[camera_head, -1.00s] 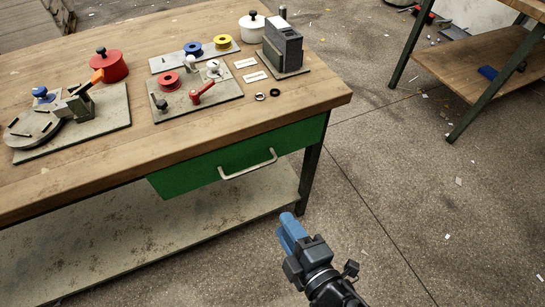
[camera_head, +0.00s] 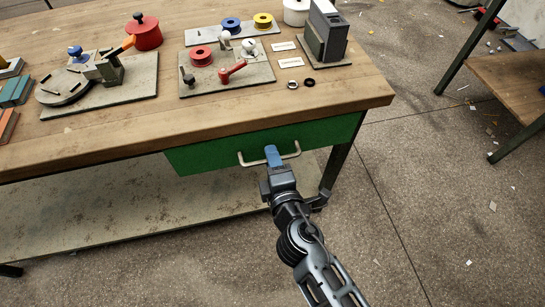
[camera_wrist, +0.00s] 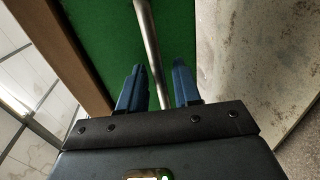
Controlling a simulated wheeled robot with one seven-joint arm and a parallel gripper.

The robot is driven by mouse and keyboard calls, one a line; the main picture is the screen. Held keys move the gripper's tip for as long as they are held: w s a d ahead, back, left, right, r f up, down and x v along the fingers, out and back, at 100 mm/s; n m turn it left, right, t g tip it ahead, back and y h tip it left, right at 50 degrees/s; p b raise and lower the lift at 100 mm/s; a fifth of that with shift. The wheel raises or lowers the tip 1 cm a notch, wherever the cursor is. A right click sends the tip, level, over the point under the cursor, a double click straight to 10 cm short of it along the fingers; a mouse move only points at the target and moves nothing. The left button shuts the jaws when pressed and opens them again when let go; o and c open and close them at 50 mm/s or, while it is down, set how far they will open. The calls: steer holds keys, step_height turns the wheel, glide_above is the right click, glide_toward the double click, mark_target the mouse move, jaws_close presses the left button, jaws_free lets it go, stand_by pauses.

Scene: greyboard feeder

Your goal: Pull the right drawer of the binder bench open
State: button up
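The right drawer of the binder bench has a green front (camera_head: 205,156), shut flush under the wooden top, with a pale metal bar handle (camera_head: 292,153). My gripper (camera_head: 272,155) is at the middle of the handle. In the wrist view, the handle bar (camera_wrist: 148,45) runs down between the two blue fingers of my gripper (camera_wrist: 158,85), against the green drawer front (camera_wrist: 100,25). The fingers stand apart, with a gap on each side of the bar, so the gripper is open around it. The bar's lower end is hidden behind the gripper body.
The bench top (camera_head: 120,135) carries a red pot (camera_head: 145,35), a plate with a red lever (camera_head: 232,72) and a grey block device (camera_head: 325,35). A lower shelf (camera_head: 130,215) lies under the drawer. Another table (camera_head: 515,80) stands at right.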

steer(key=shift+w+a, duration=0.15)
steer(key=shift+w, duration=0.1)
steer(key=shift+f, duration=0.1)
jaws_close()
stand_by(0.4)
